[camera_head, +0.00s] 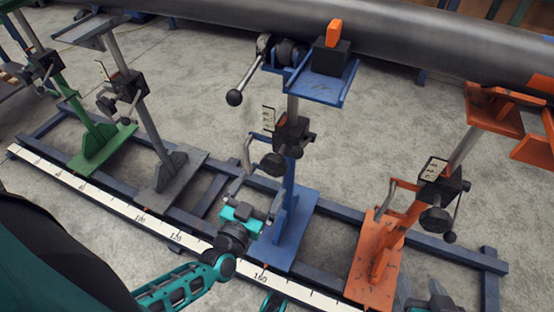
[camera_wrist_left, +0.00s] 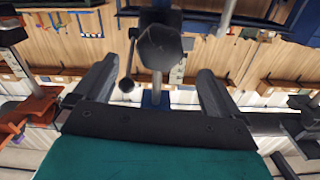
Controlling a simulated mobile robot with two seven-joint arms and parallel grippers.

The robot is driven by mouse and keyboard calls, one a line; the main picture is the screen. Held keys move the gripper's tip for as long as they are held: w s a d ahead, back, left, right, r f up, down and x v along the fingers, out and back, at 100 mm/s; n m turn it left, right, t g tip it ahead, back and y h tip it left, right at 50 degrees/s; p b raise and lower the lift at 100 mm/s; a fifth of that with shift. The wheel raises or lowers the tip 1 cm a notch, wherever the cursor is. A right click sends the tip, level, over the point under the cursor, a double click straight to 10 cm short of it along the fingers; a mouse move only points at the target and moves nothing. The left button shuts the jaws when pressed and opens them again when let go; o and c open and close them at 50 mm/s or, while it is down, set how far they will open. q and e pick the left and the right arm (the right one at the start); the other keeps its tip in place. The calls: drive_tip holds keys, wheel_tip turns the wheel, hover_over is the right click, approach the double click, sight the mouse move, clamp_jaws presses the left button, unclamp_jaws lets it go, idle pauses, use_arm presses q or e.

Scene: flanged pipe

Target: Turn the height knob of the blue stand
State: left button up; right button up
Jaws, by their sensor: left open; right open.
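The blue stand (camera_head: 292,225) stands on the frame in the middle of the head view. Its dark round height knob (camera_head: 273,163) sits on the clamp block partway up the post. My left gripper (camera_head: 256,192) is open and empty, just below and in front of this knob. In the left wrist view the knob (camera_wrist_left: 160,47) lies ahead, centred between the spread fingers (camera_wrist_left: 157,74), with no visible contact. My right gripper (camera_head: 434,301) only partly shows at the bottom edge of the head view, near the orange stand's foot; its fingers are mostly cut off.
An orange stand (camera_head: 376,262) is to the right; grey (camera_head: 168,178) and green (camera_head: 100,148) stands are to the left. A large grey pipe (camera_head: 420,42) runs across the top. A black lever with a ball (camera_head: 235,97) sticks out left of the blue stand's top. A scale strip (camera_head: 139,215) runs along the frame.

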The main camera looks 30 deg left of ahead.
sight(272, 170)
use_arm(q)
drive_tip(key=w, duration=0.3)
drive_tip(key=w+b, duration=0.1)
drive_tip(key=w, duration=0.2)
drive_tip(key=w+b, duration=0.1)
drive_tip(key=w, duration=0.2)
drive_tip(key=shift+w+a+f, duration=0.1)
drive_tip(key=shift+w+a, duration=0.05)
drive_tip(key=shift+a, duration=0.1)
drive_tip(key=shift+w, duration=0.45)
drive_tip(key=c, duration=1)
drive_tip(key=shift+n, duration=0.4)
